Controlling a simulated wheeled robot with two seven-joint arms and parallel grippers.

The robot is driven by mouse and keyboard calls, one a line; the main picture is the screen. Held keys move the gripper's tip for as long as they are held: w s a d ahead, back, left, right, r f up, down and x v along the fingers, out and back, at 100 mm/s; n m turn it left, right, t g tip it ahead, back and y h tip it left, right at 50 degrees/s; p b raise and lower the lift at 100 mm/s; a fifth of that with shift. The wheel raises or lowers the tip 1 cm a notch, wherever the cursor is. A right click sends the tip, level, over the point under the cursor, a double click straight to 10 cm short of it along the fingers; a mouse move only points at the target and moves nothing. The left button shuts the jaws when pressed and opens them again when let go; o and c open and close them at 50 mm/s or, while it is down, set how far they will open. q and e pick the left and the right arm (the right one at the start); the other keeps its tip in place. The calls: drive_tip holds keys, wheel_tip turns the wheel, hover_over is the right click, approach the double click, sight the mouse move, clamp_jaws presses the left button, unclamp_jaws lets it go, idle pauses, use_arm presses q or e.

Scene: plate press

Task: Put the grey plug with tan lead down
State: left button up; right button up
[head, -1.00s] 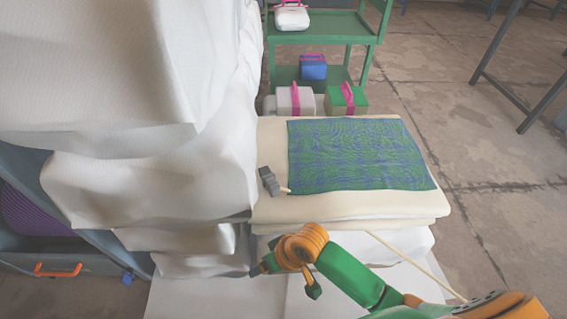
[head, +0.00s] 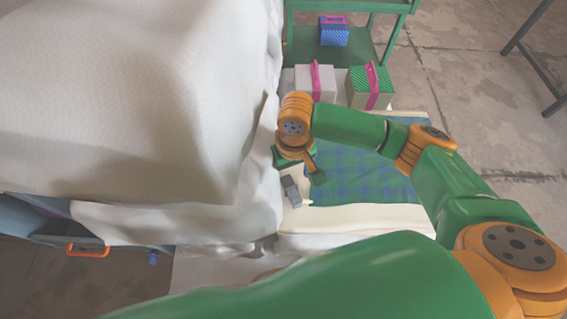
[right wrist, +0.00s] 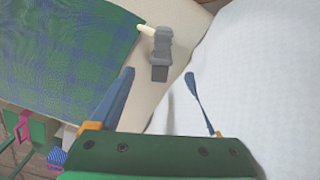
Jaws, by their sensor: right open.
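The grey plug (head: 291,190) lies on the cream pad (head: 378,217), beside the near left corner of the green and blue checked cloth (head: 358,185). In the right wrist view the plug (right wrist: 161,55) shows a short tan lead stub (right wrist: 146,31) pointing toward the cloth. My right gripper (head: 297,170) is open, just beyond the plug in the head view. In the right wrist view the plug's near end shows between the open fingertips (right wrist: 159,75), with visible gaps on both sides. Nothing is held. My left gripper is not in view.
A large white draped cloth (head: 130,110) rises close on the left of the pad. Boxes with pink straps (head: 315,83) stand beyond the pad, in front of a green cart (head: 350,52). An orange handle (head: 87,251) shows at lower left.

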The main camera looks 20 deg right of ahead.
sight(292, 189)
drive_tip(key=f+b, duration=0.1)
drive_tip(key=f, duration=0.1)
drive_tip(key=f+b, duration=0.1)
drive_tip(key=f, duration=0.3)
drive_tip(key=shift+s+f+b, duration=0.15)
drive_tip(key=shift+s+b, duration=0.25)
drive_tip(key=shift+f, duration=0.25)
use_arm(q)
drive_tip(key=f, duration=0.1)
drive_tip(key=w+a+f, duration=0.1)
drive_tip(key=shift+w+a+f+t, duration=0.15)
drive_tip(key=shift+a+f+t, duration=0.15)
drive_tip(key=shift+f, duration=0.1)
use_arm(e)
drive_tip(key=shift+r, duration=0.1)
clamp_jaws()
